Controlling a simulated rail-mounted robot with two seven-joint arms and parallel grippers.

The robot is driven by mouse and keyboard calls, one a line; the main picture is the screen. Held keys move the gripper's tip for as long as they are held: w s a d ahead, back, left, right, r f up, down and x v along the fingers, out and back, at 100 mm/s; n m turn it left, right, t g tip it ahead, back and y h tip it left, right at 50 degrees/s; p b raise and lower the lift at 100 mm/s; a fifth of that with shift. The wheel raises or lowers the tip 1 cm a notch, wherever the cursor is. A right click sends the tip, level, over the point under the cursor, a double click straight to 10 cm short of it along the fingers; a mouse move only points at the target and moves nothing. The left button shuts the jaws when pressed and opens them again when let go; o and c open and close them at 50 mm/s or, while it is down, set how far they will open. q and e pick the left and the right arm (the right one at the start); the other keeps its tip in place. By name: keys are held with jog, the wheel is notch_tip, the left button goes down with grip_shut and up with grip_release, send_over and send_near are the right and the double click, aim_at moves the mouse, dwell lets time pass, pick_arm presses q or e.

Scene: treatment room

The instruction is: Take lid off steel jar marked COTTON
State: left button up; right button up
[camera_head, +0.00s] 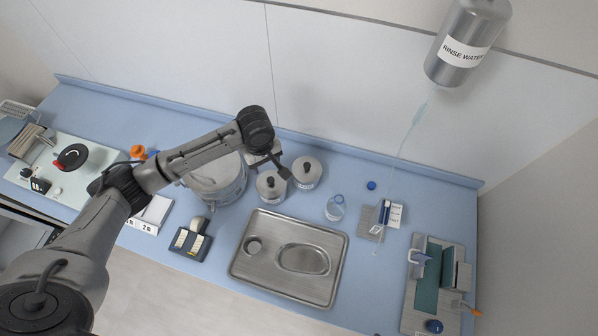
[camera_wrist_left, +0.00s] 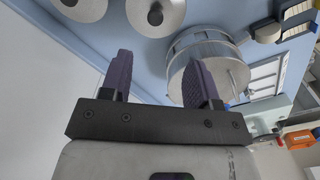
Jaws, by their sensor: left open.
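Two steel jars with lids and dark knobs stand together on the blue counter: a left jar (camera_head: 270,187) and a right jar (camera_head: 307,174). Their labels are too small to read, so I cannot tell which is marked COTTON. In the left wrist view two round steel lids (camera_wrist_left: 155,17) (camera_wrist_left: 82,7) show at the top, beyond the fingers. My left gripper (camera_head: 284,172) is open and empty, just above and behind the jars in the head view; its two dark fingers (camera_wrist_left: 160,82) stand apart in the left wrist view. My right gripper is not in view.
A large steel drum (camera_head: 216,184) stands left of the jars, partly under my left arm. A steel tray (camera_head: 240,270) lies in front. The wall rises close behind.

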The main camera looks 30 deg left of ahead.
pick_arm(q)
send_over(270, 180)
notch_tip(270, 180, down, 7)
jog(key=shift+a+r, duration=0.1)
jog(key=shift+w+f+p, duration=0.1)
jog(key=shift+f+p, duration=0.2)
jog(key=shift+f, duration=2.8)
jog(key=c, duration=1)
jog(key=shift+r, duration=0.1)
